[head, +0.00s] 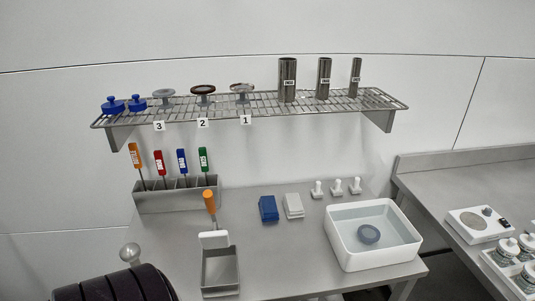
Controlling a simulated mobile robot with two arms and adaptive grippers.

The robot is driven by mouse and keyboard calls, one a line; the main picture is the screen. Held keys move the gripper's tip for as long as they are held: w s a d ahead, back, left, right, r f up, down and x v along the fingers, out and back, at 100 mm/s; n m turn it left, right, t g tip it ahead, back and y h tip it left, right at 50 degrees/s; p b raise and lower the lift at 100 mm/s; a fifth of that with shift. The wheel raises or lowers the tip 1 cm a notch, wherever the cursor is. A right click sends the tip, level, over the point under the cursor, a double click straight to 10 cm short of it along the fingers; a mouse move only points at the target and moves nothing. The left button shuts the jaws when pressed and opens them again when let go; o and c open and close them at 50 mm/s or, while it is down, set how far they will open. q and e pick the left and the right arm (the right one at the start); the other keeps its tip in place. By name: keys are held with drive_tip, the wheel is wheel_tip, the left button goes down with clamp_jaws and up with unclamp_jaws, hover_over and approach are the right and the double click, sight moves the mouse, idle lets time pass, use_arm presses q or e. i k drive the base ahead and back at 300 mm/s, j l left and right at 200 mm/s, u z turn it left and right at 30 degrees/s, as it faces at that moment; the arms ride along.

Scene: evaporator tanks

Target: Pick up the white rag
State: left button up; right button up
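The white rag (293,206) appears as a small folded white block lying flat on the grey metal table (285,252). It sits just right of a similar blue folded block (268,209), with a narrow gap between them. Nothing covers the white rag. Neither of my grippers shows in the head view, so their distance from the rag cannot be seen.
A white basin (342,254) holding a round grey-blue item stands to the right. Several small white pieces (336,187) stand behind. An orange-handled tool (209,203) stands at a metal box (220,275). A wire shelf (262,103) hangs above. Table in front is clear.

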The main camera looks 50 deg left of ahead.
sight(292, 204)
drive_tip(key=u, duration=1.4)
